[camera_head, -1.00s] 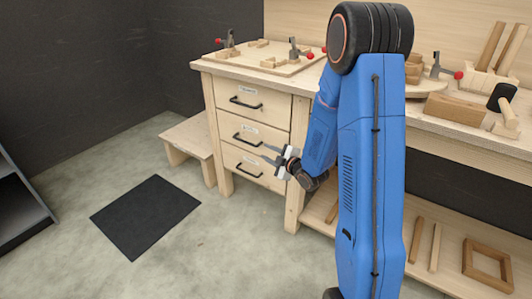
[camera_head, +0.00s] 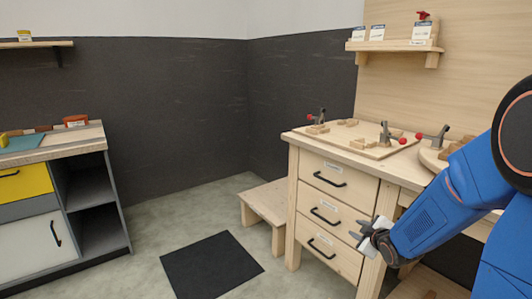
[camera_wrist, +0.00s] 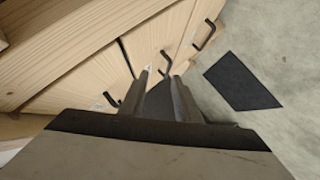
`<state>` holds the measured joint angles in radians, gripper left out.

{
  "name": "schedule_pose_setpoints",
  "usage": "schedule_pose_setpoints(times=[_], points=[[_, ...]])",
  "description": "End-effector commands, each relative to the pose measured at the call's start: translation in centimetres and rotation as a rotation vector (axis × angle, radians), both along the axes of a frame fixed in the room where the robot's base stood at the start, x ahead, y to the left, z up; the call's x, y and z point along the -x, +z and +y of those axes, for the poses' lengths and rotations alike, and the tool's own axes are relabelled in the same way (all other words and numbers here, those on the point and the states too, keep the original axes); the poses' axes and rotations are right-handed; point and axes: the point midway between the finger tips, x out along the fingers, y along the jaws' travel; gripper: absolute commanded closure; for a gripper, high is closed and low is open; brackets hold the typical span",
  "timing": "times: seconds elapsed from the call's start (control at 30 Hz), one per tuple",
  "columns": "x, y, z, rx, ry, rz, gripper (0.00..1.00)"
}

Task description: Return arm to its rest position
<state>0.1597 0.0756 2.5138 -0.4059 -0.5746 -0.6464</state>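My gripper (camera_head: 360,230) is at the end of my blue arm (camera_head: 436,218), at the lower right of the head view. It is in front of the drawer unit's right side, near the middle and bottom drawers. In the wrist view, the two fingers of my gripper (camera_wrist: 162,80) are apart with nothing between them. I cannot tell the exact gap to the drawer fronts (camera_head: 318,229); no contact is visible. My arm is bent, with its dark round joint at the right edge.
The workbench (camera_head: 297,141) carries a board (camera_head: 362,140) with clamps and wooden blocks. A low wooden step (camera_head: 265,202) stands left of the drawers. A black mat (camera_head: 211,264) lies on open floor. A cabinet (camera_head: 58,215) with a yellow drawer stands at the left.

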Motion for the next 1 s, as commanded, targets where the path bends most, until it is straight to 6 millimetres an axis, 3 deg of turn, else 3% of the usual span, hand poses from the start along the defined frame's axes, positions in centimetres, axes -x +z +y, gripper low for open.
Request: schedule_pose_setpoints(times=[0.1, 0.47, 0.77, 1.0], points=[[2.0, 1.9, -0.3, -0.033, -0.067, 0.050, 0.70], [9.9, 5.8, -0.6, -0.171, -0.282, 0.216, 0.70], [18.2, 8.1, 0.1, -0.312, -0.450, 0.353, 0.70], [25.8, 9.3, 1.5, -0.431, -0.572, 0.471, 0.70]])
